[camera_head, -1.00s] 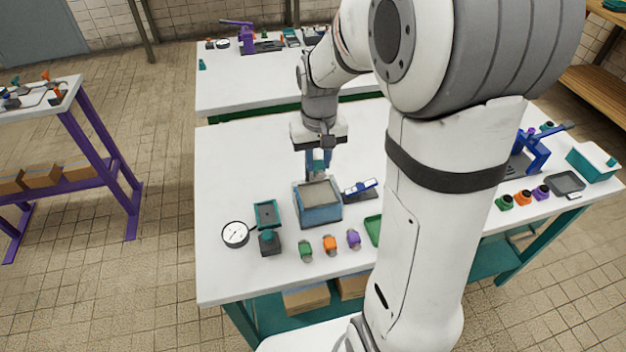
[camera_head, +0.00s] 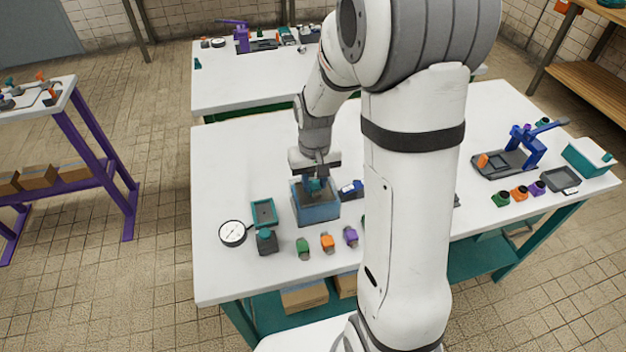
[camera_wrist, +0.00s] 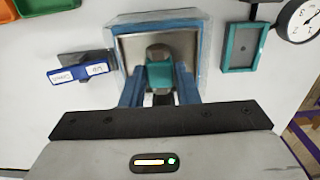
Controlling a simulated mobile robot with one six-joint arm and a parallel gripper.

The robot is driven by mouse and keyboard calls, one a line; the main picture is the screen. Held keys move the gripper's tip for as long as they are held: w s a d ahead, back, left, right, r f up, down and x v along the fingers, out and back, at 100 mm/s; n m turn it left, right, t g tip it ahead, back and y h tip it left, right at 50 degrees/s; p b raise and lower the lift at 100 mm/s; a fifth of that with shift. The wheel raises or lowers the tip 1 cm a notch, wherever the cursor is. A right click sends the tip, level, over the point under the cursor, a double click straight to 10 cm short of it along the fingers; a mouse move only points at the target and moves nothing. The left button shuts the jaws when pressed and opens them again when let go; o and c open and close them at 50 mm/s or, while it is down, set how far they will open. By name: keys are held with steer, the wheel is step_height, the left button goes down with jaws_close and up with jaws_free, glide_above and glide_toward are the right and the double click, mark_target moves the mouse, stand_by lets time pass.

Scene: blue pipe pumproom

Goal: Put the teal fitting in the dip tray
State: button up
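The teal fitting (camera_wrist: 160,73) is between the two blue fingers of my gripper (camera_wrist: 160,85) in the wrist view. The fingers look closed on its sides, and a grey rounded end shows beyond its teal body. Below it is an open blue box-shaped tray (camera_wrist: 204,40) with a grey inside. In the head view this tray (camera_head: 318,214) stands on the white table, with my gripper (camera_head: 315,184) pointing down into its opening. The fingertips are partly hidden there, and I cannot tell whether the fitting touches the tray's bottom.
A shallow teal-rimmed tray (camera_head: 264,203) and a round gauge (camera_head: 232,233) are left of the blue tray. A blue labelled item (camera_head: 352,188) stands close on its right. Green (camera_head: 303,248), orange (camera_head: 327,242) and purple (camera_head: 350,236) fittings line the front. The table's back left is clear.

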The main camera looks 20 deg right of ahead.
mark_target(315, 184)
steer(key=o, duration=0.4)
step_height(315, 184, up, 12)
steer(key=s+r+t, duration=0.1)
steer(key=s, duration=0.4)
steer(key=s+r+t, duration=0.1)
steer(key=s, duration=0.4)
steer(key=s+r, duration=0.1)
steer(key=s, duration=0.5)
steer(key=shift+a+t, duration=0.1)
steer(key=shift+t, duration=0.3)
